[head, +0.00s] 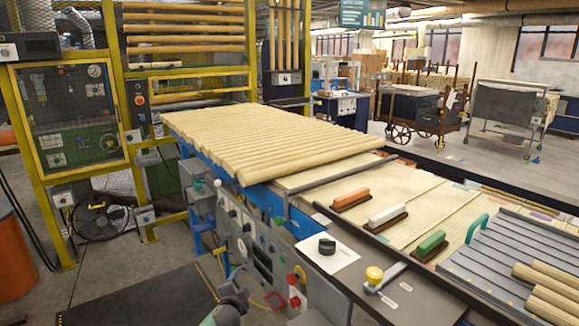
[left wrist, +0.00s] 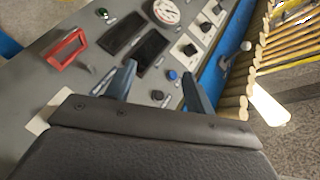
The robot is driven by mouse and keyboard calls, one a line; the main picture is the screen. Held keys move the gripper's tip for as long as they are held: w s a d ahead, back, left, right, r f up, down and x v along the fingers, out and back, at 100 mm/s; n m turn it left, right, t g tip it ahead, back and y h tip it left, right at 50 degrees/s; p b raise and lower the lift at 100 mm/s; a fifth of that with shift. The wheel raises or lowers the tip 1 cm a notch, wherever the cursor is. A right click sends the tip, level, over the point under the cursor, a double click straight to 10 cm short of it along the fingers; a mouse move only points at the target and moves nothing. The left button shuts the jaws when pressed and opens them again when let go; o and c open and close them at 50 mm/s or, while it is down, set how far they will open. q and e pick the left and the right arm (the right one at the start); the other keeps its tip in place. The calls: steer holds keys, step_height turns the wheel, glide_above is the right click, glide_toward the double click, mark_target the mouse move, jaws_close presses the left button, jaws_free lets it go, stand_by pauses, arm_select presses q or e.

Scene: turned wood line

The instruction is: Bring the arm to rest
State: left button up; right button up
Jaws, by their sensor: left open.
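My left gripper (head: 235,290) shows at the bottom of the head view, low in front of the machine's grey control panel (head: 262,240). In the left wrist view its two blue-grey fingers (left wrist: 158,90) stand apart with nothing between them. Beyond the fingers is the panel (left wrist: 65,90), with a red handle (left wrist: 68,48), a round gauge (left wrist: 166,11), dark windows and a blue button (left wrist: 172,75). I cannot tell the exact gap between the fingertips and the panel. My right gripper is not in view.
Turned wood rods (head: 260,140) lie across the machine's top. A black counter (head: 400,285) holds a black knob, a yellow button (head: 374,275) and a lever. Brushes (head: 388,215) and a ridged grey tray (head: 510,260) lie at right. A dark mat (head: 140,300) covers floor at left.

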arm_select(q)
steer(key=s+d+r+n+g+p, duration=0.1)
steer(key=s+n+g, duration=0.4)
steer(key=s, duration=1.3)
steer(key=s+d+r+n+g+p, duration=0.15)
steer(key=s+n+g, duration=0.3)
steer(key=s, duration=1.25)
steer(key=s+f+g, duration=0.1)
steer(key=s+f, duration=0.2)
steer(key=s, duration=0.3)
steer(key=s+f+n+g, duration=0.1)
steer(key=s+f, duration=0.1)
steer(key=s, duration=0.5)
steer(key=s+f+g+h, duration=0.1)
steer(key=s+f, duration=0.2)
steer(key=s, duration=0.3)
steer(key=shift+s+d+f+g+p, duration=0.15)
steer(key=shift+s+f+g+p, duration=0.2)
steer(key=shift+s+p, duration=0.1)
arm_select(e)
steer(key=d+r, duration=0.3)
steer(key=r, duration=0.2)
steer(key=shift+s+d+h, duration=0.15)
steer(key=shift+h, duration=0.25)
arm_select(q)
steer(key=shift+n, duration=0.35)
